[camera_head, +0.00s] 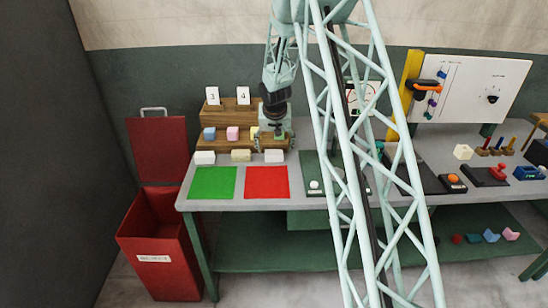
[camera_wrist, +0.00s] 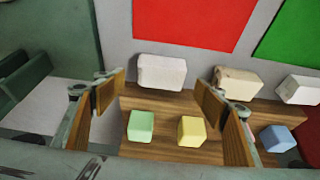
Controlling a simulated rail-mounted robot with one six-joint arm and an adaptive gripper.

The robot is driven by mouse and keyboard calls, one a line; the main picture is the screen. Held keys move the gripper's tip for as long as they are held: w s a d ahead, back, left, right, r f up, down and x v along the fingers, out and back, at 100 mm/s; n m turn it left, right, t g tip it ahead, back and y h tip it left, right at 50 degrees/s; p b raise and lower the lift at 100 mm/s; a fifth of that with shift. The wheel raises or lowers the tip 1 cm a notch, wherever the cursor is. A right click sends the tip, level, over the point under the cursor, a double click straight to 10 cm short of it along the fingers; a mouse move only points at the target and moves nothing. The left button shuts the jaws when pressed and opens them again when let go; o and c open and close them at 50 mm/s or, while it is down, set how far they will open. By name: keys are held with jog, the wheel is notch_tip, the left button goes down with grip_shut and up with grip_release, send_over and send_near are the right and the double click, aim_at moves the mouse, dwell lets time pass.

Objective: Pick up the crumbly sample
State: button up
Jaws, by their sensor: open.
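A beige block with a rough, uneven surface, which looks like the crumbly sample (camera_head: 241,155), lies between two white blocks (camera_head: 205,157) (camera_head: 274,156) on the grey table, in front of the wooden stepped rack (camera_head: 218,145). In the wrist view the beige block (camera_wrist: 238,82) shows behind the right finger, which covers part of its lower edge. My gripper (camera_head: 268,147) is open and empty, over the right part of the rack. In the wrist view its wood-coloured finger pads (camera_wrist: 160,92) stand wide apart, with a white block (camera_wrist: 162,72) showing between and beyond them.
Blue (camera_head: 209,133), pink (camera_head: 232,133), yellow (camera_wrist: 192,131) and green (camera_wrist: 140,125) cubes sit on the rack near my fingers. A green mat (camera_head: 212,183) and a red mat (camera_head: 266,182) lie in front of the blocks. A red bin (camera_head: 158,240) stands left of the table.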

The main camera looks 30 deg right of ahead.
aim_at(274, 153)
jog(key=shift+f, duration=0.1)
jog(key=shift+b+x, duration=0.3)
jog(key=shift+x, duration=2.2)
jog(key=c, duration=0.8)
